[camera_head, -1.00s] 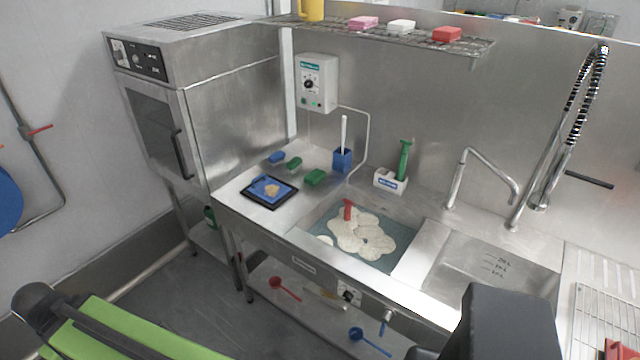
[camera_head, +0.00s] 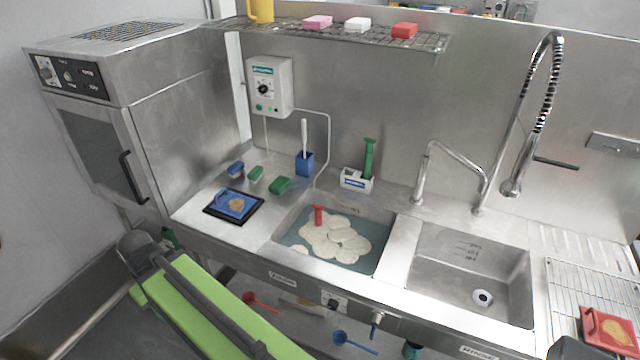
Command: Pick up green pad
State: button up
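Two small green pads lie on the steel counter left of the sink basin, at the back. The nearer, larger green pad (camera_head: 280,185) is close to the basin's left edge. The smaller green pad (camera_head: 256,173) lies just behind and left of it. A blue pad (camera_head: 236,169) is further left in the same row. The pads lie apart from each other and nothing covers them. My gripper's fingers do not show; only green and dark parts of my own body show at the lower left.
A black tray with a blue item (camera_head: 235,204) lies in front of the pads. A blue holder (camera_head: 305,165) with a white-handled brush stands behind them. The left basin (camera_head: 378,262) holds pale discs and a red-handled tool. A wire shelf (camera_head: 430,42) hangs above. The right basin is clear.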

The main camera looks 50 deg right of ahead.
aim_at(279, 185)
jog(key=z, duration=0.2)
jog(key=i, duration=1.5)
jog(key=u, duration=0.05)
